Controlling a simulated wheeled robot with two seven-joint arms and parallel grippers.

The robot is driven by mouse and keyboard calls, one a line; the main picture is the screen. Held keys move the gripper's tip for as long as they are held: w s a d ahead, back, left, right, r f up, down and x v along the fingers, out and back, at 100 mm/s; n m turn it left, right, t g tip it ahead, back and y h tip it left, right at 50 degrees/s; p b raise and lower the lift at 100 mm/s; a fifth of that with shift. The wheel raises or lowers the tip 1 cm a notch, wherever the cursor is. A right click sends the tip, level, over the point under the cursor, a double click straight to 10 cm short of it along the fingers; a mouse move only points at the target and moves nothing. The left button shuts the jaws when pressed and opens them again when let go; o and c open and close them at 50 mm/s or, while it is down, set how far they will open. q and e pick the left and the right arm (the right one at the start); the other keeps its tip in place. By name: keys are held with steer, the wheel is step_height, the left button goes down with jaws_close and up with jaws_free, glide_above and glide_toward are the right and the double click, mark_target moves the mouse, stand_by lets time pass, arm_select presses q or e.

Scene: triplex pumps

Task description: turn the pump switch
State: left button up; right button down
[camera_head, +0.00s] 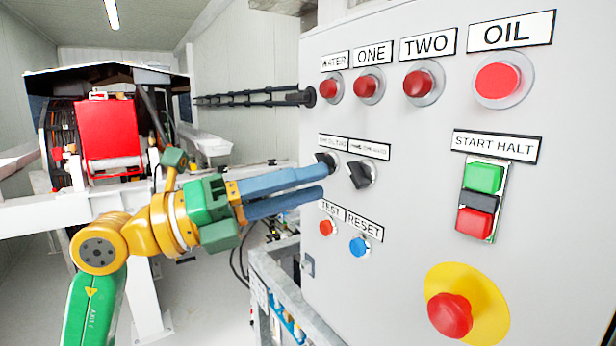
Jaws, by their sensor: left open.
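Two black rotary switches are on the grey control panel (410,130). The right switch (360,174) has a tilted black knob under a white label. The left switch (326,161) is partly hidden behind my left gripper. The small labels above both are too blurred to read surely. My left gripper (323,183) has two blue fingers, one above the other with a narrow gap. It is open, with its tips just in front of and below the left switch. I cannot tell whether the tips touch the panel. Nothing shows between the fingers. My right gripper is not in view.
Red lamps line the panel's top. A red test button (326,227) and blue reset button (359,247) sit below the switches. Green and red start-halt buttons (483,198) and a red emergency knob (450,315) are at right. A metal frame (275,290) stands below the gripper.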

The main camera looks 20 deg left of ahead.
arm_select(q)
steer(key=a+r+n+t+y, duration=0.1)
steer(key=a+n+t+y, duration=0.1)
steer(key=a+y, duration=0.3)
steer(key=p+x, duration=0.3)
steer(key=x, duration=0.3)
steer(key=shift+w, duration=0.3)
jaws_close()
